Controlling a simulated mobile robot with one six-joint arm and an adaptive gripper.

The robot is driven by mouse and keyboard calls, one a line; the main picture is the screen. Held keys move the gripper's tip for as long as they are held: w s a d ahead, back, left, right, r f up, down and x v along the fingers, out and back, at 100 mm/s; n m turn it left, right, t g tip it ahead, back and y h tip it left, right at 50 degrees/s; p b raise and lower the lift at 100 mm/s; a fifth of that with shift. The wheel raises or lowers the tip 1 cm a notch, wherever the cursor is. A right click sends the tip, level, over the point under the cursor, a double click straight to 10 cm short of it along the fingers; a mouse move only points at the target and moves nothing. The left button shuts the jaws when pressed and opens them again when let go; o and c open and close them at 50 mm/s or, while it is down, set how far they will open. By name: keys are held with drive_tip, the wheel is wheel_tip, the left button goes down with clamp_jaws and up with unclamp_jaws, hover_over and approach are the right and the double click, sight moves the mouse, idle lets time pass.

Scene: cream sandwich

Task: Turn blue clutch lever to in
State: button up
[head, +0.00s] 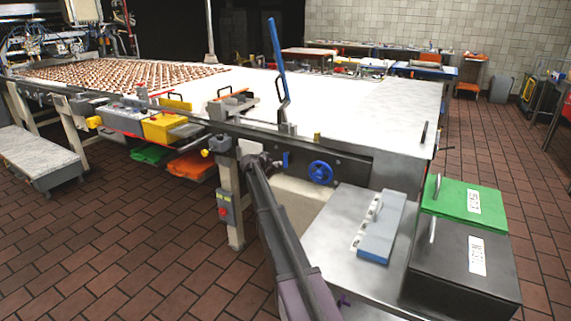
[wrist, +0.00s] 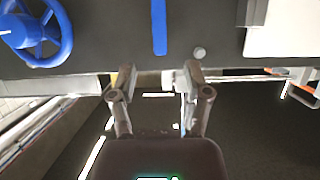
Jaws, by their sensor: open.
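A small blue lever (head: 285,159) hangs on the dark side panel of the long machine table, left of a blue handwheel (head: 320,172). In the wrist view a narrow blue bar (wrist: 158,25), which looks like this lever, stands upright at the top middle, with the handwheel (wrist: 36,33) at the left. My gripper (head: 262,160) is close to the panel, just left of the small lever. In the wrist view my gripper (wrist: 157,82) is open and empty, its fingers below the blue bar and apart from it. A tall blue lever (head: 275,45) rises from the table's near edge, tilted left.
A steel side table (head: 345,235) stands to the right with a grey-blue block (head: 381,228). Beyond it are a green box (head: 460,199) and a black box (head: 450,262). Yellow and grey machine parts (head: 163,128) project from the table's edge at left. Tiled floor in front is clear.

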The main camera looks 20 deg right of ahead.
sight(285, 160)
drive_tip(key=b+x, duration=0.3)
drive_tip(key=x, duration=0.8)
drive_tip(key=shift+f+b, duration=0.1)
drive_tip(key=shift+b, duration=0.3)
clamp_jaws()
drive_tip(key=shift+d, duration=0.15)
